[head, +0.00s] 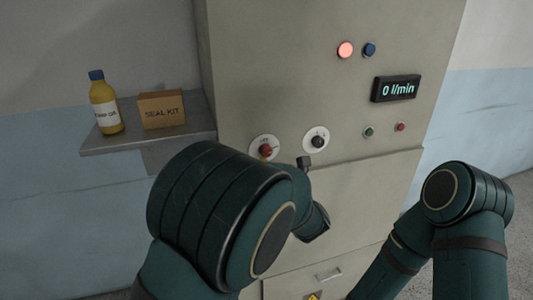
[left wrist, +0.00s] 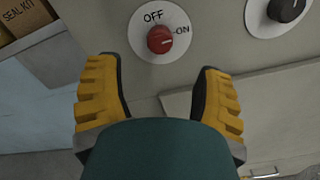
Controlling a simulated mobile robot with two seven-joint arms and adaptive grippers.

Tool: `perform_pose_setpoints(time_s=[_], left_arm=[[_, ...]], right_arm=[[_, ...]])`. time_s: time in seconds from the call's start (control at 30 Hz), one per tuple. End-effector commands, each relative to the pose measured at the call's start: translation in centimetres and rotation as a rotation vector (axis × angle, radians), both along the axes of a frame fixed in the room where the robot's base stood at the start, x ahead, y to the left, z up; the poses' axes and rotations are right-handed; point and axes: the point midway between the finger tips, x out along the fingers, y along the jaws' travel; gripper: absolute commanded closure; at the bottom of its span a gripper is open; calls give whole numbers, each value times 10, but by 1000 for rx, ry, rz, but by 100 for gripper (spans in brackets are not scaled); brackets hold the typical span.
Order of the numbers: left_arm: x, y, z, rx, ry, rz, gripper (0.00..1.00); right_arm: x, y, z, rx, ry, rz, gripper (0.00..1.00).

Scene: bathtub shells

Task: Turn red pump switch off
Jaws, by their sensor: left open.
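The red pump switch (head: 265,150) is a round red knob on a white disc on the grey cabinet front. In the left wrist view the red knob (left wrist: 160,40) shows OFF printed above it and ON to its right. A pale mark on the knob appears to point to the right, towards ON, but it is small. My left gripper (left wrist: 155,72) is open and empty, its two yellow fingers on either side below the knob, apart from it. In the head view my left arm hides most of that gripper. My right gripper is out of view; only its arm shows.
A black knob (head: 317,138) sits right of the red one. Above are a lit red lamp (head: 345,50), a blue button (head: 369,49) and a display (head: 396,88) reading 0 l/min. A shelf (head: 100,142) at left holds a yellow bottle (head: 105,104) and a SEAL KIT box (head: 162,110).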

Motion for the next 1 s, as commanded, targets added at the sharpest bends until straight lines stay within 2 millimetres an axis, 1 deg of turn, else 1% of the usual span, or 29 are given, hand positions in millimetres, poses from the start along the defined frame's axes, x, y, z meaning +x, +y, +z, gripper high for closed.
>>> perform_pose_setpoints(time_s=[0.03,0.2,0.4,0.5,0.6,0.87,0.9,0.97,1.0], left_arm=[[10,5,0,0,-1,4,32],[42,15,0,-1,-1,3,32],[69,23,0,-2,0,3,32],[77,26,-1,-1,1,2,32],[81,27,-1,-2,1,1,32],[82,27,0,-2,1,1,32],[82,27,0,-2,1,1,31],[82,27,0,-2,1,1,52],[82,27,-1,-2,1,1,66]], right_arm=[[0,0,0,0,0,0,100],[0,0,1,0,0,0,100],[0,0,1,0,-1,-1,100],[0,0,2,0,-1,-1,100],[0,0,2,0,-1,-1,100],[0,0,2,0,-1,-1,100],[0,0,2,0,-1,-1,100],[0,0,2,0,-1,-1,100],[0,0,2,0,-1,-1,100]])
